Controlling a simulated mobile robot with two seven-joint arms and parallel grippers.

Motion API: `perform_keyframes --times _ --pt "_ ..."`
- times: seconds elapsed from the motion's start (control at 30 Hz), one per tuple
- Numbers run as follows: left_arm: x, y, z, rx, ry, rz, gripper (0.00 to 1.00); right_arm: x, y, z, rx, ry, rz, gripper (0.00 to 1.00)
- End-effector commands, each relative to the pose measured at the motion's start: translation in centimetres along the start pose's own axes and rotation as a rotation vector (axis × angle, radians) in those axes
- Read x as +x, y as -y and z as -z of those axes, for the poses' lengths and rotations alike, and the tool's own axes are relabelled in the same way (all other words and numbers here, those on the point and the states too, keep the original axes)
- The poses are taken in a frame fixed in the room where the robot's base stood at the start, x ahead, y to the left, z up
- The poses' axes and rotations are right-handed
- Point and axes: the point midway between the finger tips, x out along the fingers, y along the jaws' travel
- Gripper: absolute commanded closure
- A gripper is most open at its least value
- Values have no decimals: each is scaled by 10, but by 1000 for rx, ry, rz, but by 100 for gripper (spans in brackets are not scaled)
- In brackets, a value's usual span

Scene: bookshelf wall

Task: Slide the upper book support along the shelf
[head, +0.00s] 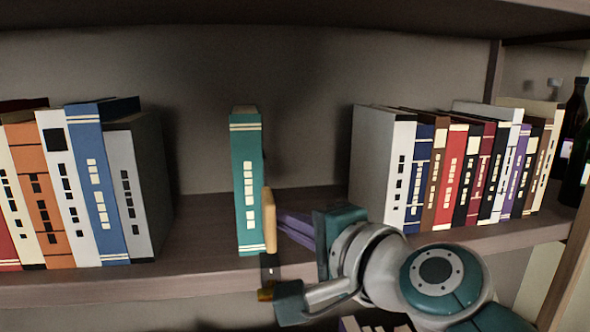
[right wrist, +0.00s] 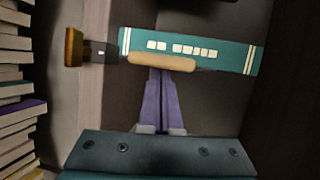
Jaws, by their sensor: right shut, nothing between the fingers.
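The book support shows at the middle of the shelf in the head view as an upright tan bar (head: 269,220). A dark bracket and a brown wooden end piece (head: 266,294) are below it at the shelf's front edge. A teal book (head: 246,185) stands upright just left of the bar. The right wrist view shows the bar (right wrist: 150,62) lying across the front of the teal book (right wrist: 215,53). My right gripper (head: 282,222) is shut and empty, its purple fingertips (right wrist: 160,72) at the bar's right side. I cannot tell whether they touch it. My left gripper is not in view.
A row of books (head: 98,180) stands at the left, with bare shelf between it and the teal book. Another row (head: 383,170) stands at the right, behind my right arm. Dark bottles (head: 572,140) stand beyond the right upright.

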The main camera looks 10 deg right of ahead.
Motion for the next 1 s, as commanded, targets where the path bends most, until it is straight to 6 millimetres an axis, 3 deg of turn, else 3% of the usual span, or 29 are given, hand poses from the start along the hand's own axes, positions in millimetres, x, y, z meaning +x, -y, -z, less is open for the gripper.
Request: perform_keyframes --times 1.0 --pt "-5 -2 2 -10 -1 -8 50 22 3 -61 5 8 -3 100"
